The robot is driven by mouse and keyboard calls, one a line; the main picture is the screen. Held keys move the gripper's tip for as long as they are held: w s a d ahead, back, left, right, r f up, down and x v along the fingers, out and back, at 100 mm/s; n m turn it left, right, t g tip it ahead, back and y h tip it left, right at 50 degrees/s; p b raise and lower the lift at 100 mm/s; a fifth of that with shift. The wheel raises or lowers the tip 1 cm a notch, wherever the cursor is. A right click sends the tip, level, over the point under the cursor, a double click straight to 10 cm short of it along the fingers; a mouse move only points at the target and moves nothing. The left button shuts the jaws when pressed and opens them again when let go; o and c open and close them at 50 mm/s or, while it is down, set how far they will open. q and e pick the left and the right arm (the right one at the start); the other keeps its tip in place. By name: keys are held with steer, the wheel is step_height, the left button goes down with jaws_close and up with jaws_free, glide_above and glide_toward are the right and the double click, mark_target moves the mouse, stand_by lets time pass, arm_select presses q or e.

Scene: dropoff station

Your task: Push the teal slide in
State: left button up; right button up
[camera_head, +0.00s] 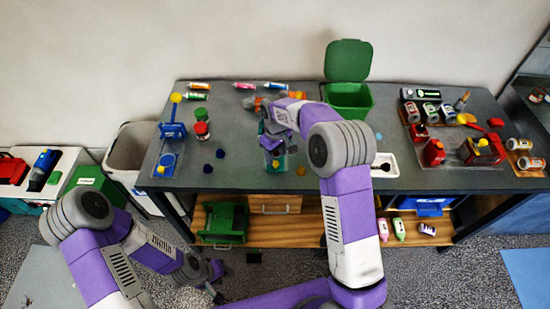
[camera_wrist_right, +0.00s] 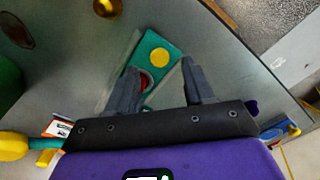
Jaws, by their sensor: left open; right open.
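The teal slide (camera_wrist_right: 165,44) has a yellow round spot and a red round part nearer my fingers. It sits on a pale plate on the grey table in the right wrist view. In the head view the teal slide (camera_head: 275,165) shows just below my right gripper, partly covered by it. My right gripper (camera_head: 274,147) is open and empty. In its wrist view the fingers (camera_wrist_right: 160,86) point toward the slide, with the red part near the left finger; I cannot tell whether they touch. My left gripper (camera_head: 216,278) is open, low in front of the table, away from the slide.
A green bin with a raised lid (camera_head: 348,98) stands at the back. A white tray (camera_head: 384,165), cans and a red canister (camera_head: 433,153) are at the right. Small dark and yellow pieces lie near the slide.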

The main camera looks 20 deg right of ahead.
mark_target(276, 163)
steer(key=shift+f, duration=1.85)
steer(key=shift+w, duration=0.1)
jaws_close()
